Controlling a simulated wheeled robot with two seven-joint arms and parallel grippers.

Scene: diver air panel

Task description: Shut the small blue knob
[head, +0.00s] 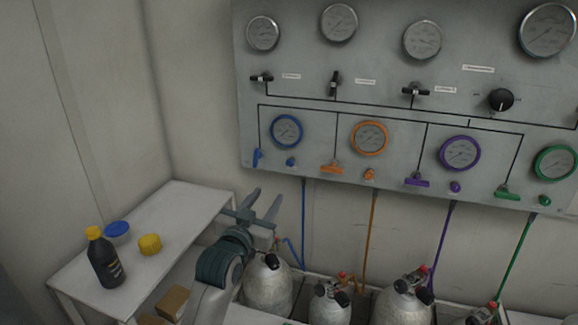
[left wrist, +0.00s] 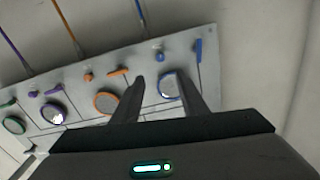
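The small blue knob (head: 291,161) sits at the lower left of the grey wall panel, under the blue-ringed gauge (head: 286,131). To its left is a blue lever handle (head: 257,157). My left gripper (head: 267,194) is open and empty, below the panel and apart from the knob, above a grey cylinder. In the left wrist view the panel appears upside down. There the small blue knob (left wrist: 160,57) shows beyond and between the open fingers (left wrist: 163,82), with the blue lever (left wrist: 198,50) to its right. My right gripper is not in view.
Orange, purple and green knobs and levers follow rightward on the panel (head: 400,100). Grey cylinders (head: 268,287) with valves and coloured hoses stand below. A white table (head: 185,205) at left holds a black bottle (head: 105,262), a blue lid (head: 117,229) and a yellow item (head: 150,244).

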